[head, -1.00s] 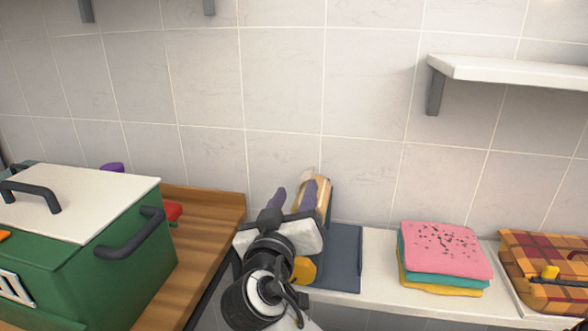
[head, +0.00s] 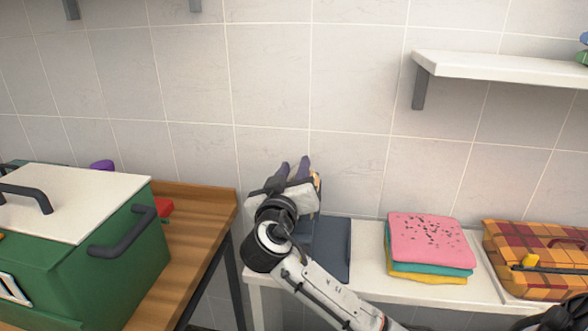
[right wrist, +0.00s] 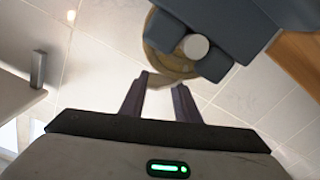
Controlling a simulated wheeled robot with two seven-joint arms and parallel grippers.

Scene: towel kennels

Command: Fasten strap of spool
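The spool (right wrist: 165,52) shows in the right wrist view as a round tan end beside a blue-grey holder (right wrist: 225,30) with a pale round knob (right wrist: 195,46). In the head view only a tan sliver of the spool shows behind my right gripper (head: 293,168), and the dark blue-grey base (head: 332,250) sits on the white bench. My right gripper's two fingers are apart with nothing visible between them. They also show in the right wrist view (right wrist: 160,88), pointing toward the spool's edge; contact cannot be told. I cannot make out the strap.
Folded pink, teal and yellow towels (head: 430,242) lie on the white bench (head: 372,279), beside a plaid case (head: 545,240). A green box (head: 105,245) with a white lid stands on the wooden table (head: 208,218) at left. A white shelf (head: 500,67) hangs at upper right.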

